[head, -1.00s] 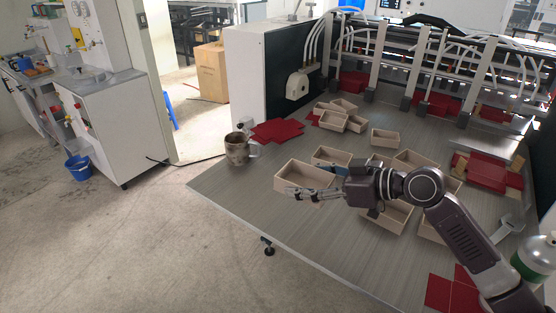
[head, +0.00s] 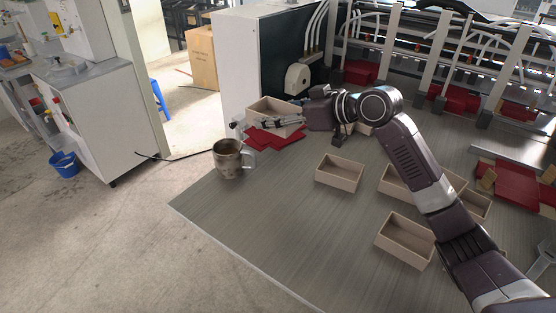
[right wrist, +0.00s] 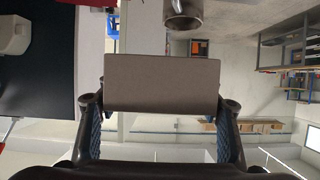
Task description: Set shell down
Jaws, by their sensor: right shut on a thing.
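The shell is an open, beige, rectangular box (head: 275,107). My right gripper (head: 262,122) is shut on it, with one finger along its near side in the head view. It is beside or over a red cross-shaped sheet (head: 266,138), behind the mug. I cannot tell whether its bottom touches anything. In the right wrist view the shell's flat face (right wrist: 162,82) fills the space between the two fingers (right wrist: 160,108). My left gripper is not in view.
A patterned mug (head: 228,160) stands near the table's left edge. Similar open boxes (head: 340,174) are spread over the table's middle and right. A white machine cabinet (head: 236,70) rises behind the shell. The grey table (head: 270,220) is bare at the front left.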

